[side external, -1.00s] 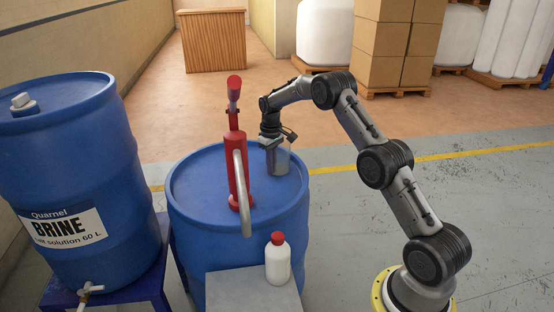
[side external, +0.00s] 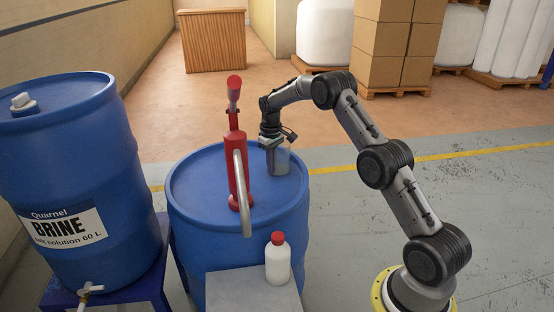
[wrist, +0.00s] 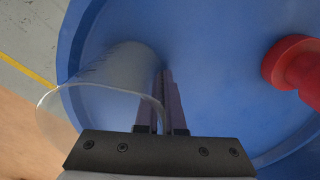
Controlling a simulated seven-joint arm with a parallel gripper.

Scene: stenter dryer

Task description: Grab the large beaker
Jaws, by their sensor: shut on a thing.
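The large beaker (side external: 279,163) is clear and greyish. It stands on the blue drum's lid, behind and right of the red pump. In the wrist view the beaker (wrist: 118,68) lies left of the fingers, with its open rim towards the camera and faint marks on its side. My gripper (wrist: 166,80) points down at the beaker's right wall, and its two fingers are close together, shut on that wall. In the side view my gripper (side external: 272,146) is at the beaker's top. The exact finger contact is partly hidden.
A red hand pump (side external: 238,170) with a grey spout rises from the blue drum (side external: 200,215), close left of the beaker. A white bottle with a red cap (side external: 278,262) stands on a grey stand (side external: 250,290) in front. A brine drum (side external: 65,165) is at left.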

